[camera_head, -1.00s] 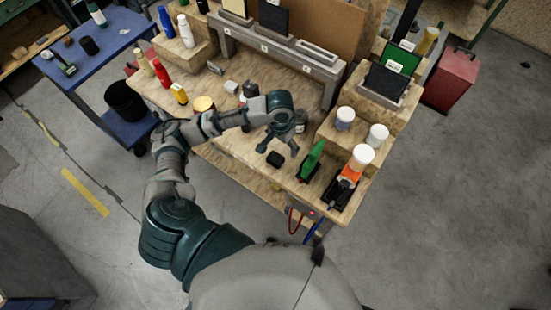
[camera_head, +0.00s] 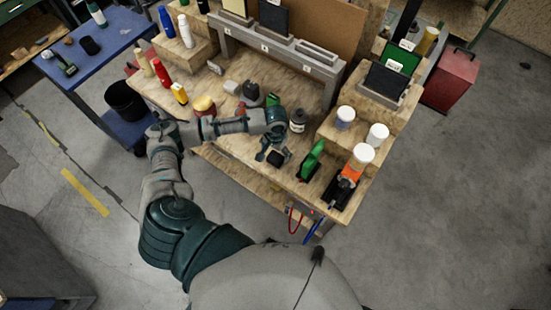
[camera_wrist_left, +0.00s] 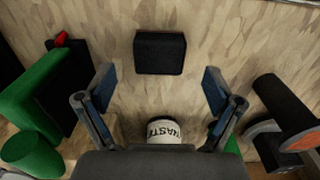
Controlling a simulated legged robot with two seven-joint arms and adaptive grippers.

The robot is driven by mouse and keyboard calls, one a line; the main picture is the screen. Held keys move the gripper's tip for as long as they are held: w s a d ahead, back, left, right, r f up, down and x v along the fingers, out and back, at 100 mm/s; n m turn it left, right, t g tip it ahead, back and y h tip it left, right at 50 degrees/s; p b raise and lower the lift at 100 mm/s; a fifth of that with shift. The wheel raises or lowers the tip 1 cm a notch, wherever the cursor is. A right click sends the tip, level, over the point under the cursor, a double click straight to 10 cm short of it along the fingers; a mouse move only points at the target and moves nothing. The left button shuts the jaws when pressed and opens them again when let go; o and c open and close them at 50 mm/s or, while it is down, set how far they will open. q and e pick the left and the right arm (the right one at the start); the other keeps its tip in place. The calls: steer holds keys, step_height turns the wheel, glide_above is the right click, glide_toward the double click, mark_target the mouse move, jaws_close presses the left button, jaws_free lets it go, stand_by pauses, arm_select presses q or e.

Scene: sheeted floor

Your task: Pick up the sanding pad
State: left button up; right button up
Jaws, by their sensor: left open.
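The sanding pad appears to be the small black block lying on the plywood bench top, and it shows in the head view (camera_head: 275,159). In the left wrist view the black block (camera_wrist_left: 160,53) lies ahead of the fingertips, roughly centred between them. My left gripper (camera_head: 271,153) hangs over the block from above, partly covering it in the head view. In the wrist view the left gripper (camera_wrist_left: 160,82) has its two fingers spread wide with nothing between them. A gap to the block shows there. My right gripper is in neither view.
A green upright piece (camera_head: 312,159) stands close to the right of the block. An orange and black tool (camera_head: 345,181) lies farther right. A labelled white-topped container (camera_wrist_left: 166,131) shows below the fingers. Bare plywood surrounds the block.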

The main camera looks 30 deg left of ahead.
mark_target(275, 157)
arm_select(q)
step_height(275, 157, down, 5)
steer(key=shift+r, duration=0.2)
steer(key=c, duration=1.2)
steer(key=shift+r, duration=0.15)
steer(key=shift+c, duration=0.2)
steer(key=shift+r, duration=0.3)
step_height(275, 157, up, 3)
steer(key=shift+s+f, duration=0.1)
steer(key=s+d+r, duration=0.1)
steer(key=s+d, duration=0.1)
steer(key=s, duration=1.3)
steer(key=shift+s+d+r+b, duration=0.2)
steer(key=shift+s+d+b, duration=0.1)
